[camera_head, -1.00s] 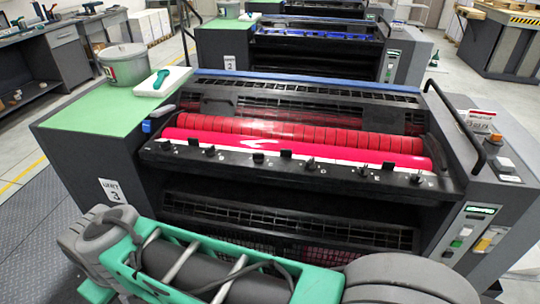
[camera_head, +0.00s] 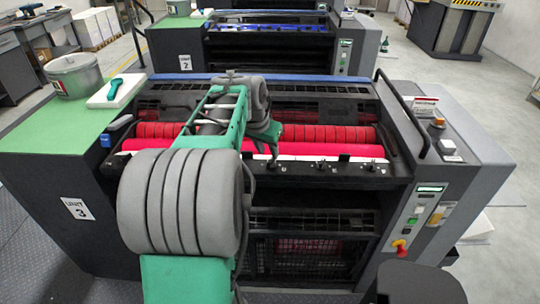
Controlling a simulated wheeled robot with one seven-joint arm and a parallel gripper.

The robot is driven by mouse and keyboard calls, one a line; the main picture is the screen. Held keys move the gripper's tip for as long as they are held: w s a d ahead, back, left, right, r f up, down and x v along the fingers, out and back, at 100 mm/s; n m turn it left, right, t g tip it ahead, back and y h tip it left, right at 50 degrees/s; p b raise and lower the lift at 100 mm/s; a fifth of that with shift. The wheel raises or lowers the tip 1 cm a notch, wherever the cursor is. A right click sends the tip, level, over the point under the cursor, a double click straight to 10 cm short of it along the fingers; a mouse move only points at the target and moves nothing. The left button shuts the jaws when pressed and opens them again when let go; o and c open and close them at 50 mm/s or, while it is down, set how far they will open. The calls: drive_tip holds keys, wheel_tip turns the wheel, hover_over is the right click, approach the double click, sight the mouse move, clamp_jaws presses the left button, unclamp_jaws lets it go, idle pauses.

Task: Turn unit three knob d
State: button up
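Unit three (camera_head: 60,195), with a "UNIT 3" label (camera_head: 77,209), is the nearest press. It has red rollers and a dark rail (camera_head: 330,167) along its front edge. Small dark knobs stand on the rail; one (camera_head: 308,158) and another (camera_head: 344,158) show right of my arm. Their letters are too small to read, so I cannot tell which is knob d. My arm covers the left part of the rail. My gripper (camera_head: 271,156) points down near the rail, right of my forearm. Its fingers are small and dark, and I cannot see whether they are open or touching a knob.
Unit two (camera_head: 240,50) stands behind.

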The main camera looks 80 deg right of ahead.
sight(271, 159)
drive_tip(key=x, duration=0.5)
drive_tip(key=shift+p, duration=0.3)
drive_tip(key=shift+c, duration=0.3)
clamp_jaws()
